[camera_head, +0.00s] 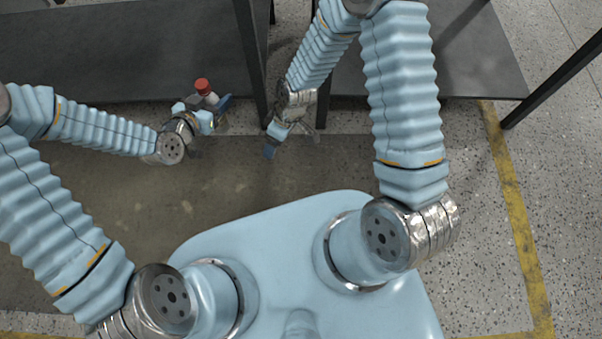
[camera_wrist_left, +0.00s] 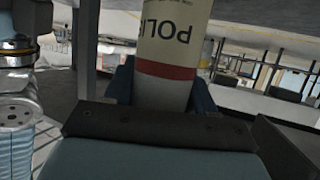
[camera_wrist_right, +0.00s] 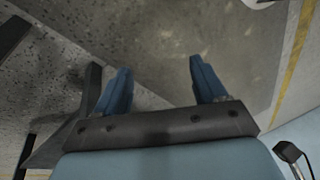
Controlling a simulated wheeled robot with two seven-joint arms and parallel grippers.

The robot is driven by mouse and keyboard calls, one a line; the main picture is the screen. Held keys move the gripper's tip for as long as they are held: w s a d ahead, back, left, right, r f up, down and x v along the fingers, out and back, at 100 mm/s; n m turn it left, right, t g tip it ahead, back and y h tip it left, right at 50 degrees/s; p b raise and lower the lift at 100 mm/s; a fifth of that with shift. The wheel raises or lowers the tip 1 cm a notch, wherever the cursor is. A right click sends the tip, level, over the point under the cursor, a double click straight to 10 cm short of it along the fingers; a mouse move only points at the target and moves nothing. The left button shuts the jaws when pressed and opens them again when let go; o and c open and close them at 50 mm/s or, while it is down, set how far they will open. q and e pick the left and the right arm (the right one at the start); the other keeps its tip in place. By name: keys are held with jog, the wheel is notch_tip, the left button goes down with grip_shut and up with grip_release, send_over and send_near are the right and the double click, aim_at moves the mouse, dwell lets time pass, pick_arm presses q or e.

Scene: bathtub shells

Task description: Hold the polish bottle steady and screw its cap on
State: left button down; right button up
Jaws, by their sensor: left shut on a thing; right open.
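The polish bottle (camera_head: 211,99) has a pale body and a red cap (camera_head: 202,86) at its top in the head view. I cannot tell how tightly the cap sits. My left gripper (camera_head: 212,112) is shut around the bottle's body. In the left wrist view the cream bottle (camera_wrist_left: 172,35) stands between the blue fingers, with partly visible dark lettering and a red band; its top is out of frame. My right gripper (camera_head: 291,143) is open and empty, right of the bottle and apart from it. Its spread fingers (camera_wrist_right: 158,85) show only floor between them in the right wrist view.
A dark tabletop (camera_head: 120,55) lies behind the bottle at the upper left. A second dark surface (camera_head: 480,55) is at the upper right. Dark posts, one (camera_head: 250,55) between the bottle and my right arm, stand nearby. The floor (camera_head: 320,170) in front is clear.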

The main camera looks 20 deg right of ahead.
jog(key=s+d+f+m, duration=0.2)
jog(key=s+m, duration=0.3)
jog(key=s+d+f+m+t, duration=0.1)
jog(key=s+d+f+m, duration=0.1)
jog(key=s+m, duration=0.3)
jog(key=shift+s+m+y, duration=0.25)
jog(key=shift+m+y, duration=0.05)
jog(key=shift+m, duration=0.1)
jog(key=shift+f, duration=0.1)
pick_arm(q)
jog(key=w+a+r+n+t+y, duration=0.1)
jog(key=a+n+y, duration=0.3)
jog(key=a, duration=0.4)
jog(key=w+a+r+n+t+y, duration=0.1)
jog(key=a+n+y, duration=0.3)
jog(key=a, duration=0.4)
jog(key=shift+t+y, duration=0.3)
jog(key=shift+t, duration=0.4)
